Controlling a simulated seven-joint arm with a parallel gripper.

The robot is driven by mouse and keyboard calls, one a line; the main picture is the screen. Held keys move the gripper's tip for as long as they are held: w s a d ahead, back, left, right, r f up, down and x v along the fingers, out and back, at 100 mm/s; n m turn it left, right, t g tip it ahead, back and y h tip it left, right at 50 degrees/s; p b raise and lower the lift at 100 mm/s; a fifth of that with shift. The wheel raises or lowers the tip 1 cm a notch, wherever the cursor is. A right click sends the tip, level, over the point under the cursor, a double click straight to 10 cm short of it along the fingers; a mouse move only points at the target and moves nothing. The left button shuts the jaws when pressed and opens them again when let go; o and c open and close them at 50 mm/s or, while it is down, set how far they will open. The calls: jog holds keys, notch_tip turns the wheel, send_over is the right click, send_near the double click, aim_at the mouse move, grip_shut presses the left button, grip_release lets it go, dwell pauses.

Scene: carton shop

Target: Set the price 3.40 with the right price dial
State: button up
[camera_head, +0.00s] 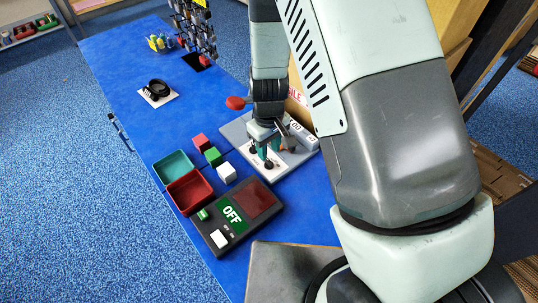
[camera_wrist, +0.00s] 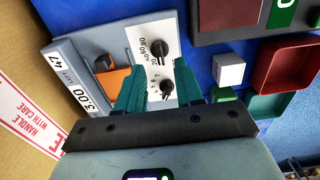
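The grey price device (camera_head: 232,131) stands on the blue table, partly hidden by my arm. In the wrist view its pale dial plate (camera_wrist: 140,42) carries two black dials. The upper dial (camera_wrist: 158,50) has marks such as 40, 60 and 80 around it. The other dial (camera_wrist: 167,87) has small single digits. The display (camera_wrist: 94,92) reads 3.00, with 47 beside it. My gripper (camera_wrist: 158,78) is open, teal fingers apart above the plate; the single-digit dial appears between them, the upper dial just beyond their tips. I cannot tell whether they touch anything.
Red, green and white cubes (camera_head: 227,173) lie left of the device, near a teal tray (camera_head: 175,163) and red tray (camera_head: 187,190). A dark unit (camera_head: 232,234) reading OFF is in front. A large carton (camera_wrist: 28,75) stands close beside the device.

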aim_at(269, 161)
jog(key=shift+f, duration=2.4)
grip_shut()
